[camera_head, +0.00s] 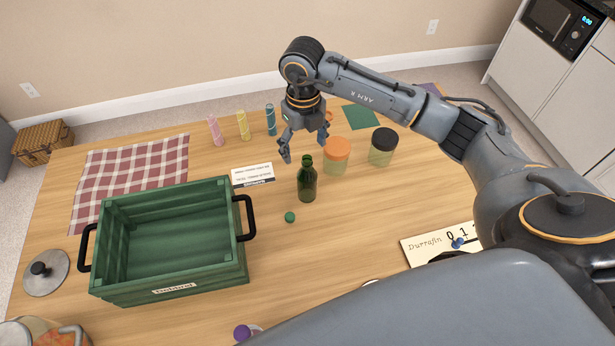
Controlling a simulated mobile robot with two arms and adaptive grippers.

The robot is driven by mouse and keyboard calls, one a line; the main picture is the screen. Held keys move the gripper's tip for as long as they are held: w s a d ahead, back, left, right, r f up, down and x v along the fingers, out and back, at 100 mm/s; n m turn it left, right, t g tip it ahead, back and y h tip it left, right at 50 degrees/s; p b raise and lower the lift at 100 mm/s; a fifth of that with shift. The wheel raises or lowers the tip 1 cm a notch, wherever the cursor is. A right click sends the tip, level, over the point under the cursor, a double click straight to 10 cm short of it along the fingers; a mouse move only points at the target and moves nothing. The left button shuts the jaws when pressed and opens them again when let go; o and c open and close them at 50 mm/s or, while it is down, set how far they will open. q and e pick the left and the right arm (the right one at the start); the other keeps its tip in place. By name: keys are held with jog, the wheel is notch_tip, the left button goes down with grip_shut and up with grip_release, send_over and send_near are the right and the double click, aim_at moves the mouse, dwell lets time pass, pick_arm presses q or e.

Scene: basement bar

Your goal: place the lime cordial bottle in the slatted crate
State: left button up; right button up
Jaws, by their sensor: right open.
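A green glass bottle (307,184), which looks like the lime cordial bottle, stands upright and uncapped on the wooden table. A small green ball or stopper (290,217) lies just left of its base. The green slatted crate (170,286) stands to the left with two black handles and looks empty inside. My right gripper (304,154) is open and empty, with its fingers pointing down above and behind the bottle; I cannot tell the exact gap between them. My left gripper is not in view.
An orange-lidded jar (336,158) and a black-lidded jar (382,153) stand right of the bottle. A white label card (253,174) lies between crate and bottle. A checked cloth (133,165) lies behind the crate. The table right of the crate's front is mostly clear.

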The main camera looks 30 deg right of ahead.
aim_at(307, 171)
notch_tip(307, 171, down, 4)
jog(key=shift+d+f+p, duration=0.1)
jog(key=shift+f+p, duration=0.15)
jog(key=shift+p, duration=0.05)
jog(key=shift+s+f, duration=0.1)
jog(key=shift+f, duration=0.1)
jog(key=f, duration=0.1)
jog(key=f+p, duration=0.1)
jog(key=f, duration=0.1)
jog(key=f+p, duration=0.1)
jog(key=shift+s+f, duration=0.2)
jog(key=shift+s, duration=0.2)
jog(key=shift+f, duration=0.2)
jog(key=c, duration=1.5)
jog(key=shift+w+r+b, duration=0.1)
jog(key=shift+r+b, duration=0.25)
jog(key=shift+r, duration=0.15)
jog(key=s+a+r+b, duration=0.4)
jog(key=s+a+r, duration=0.3)
jog(key=s+r, duration=0.4)
jog(key=shift+s+a+r, duration=0.35)
jog(key=shift+s+r, duration=0.05)
jog(key=shift+r, duration=0.15)
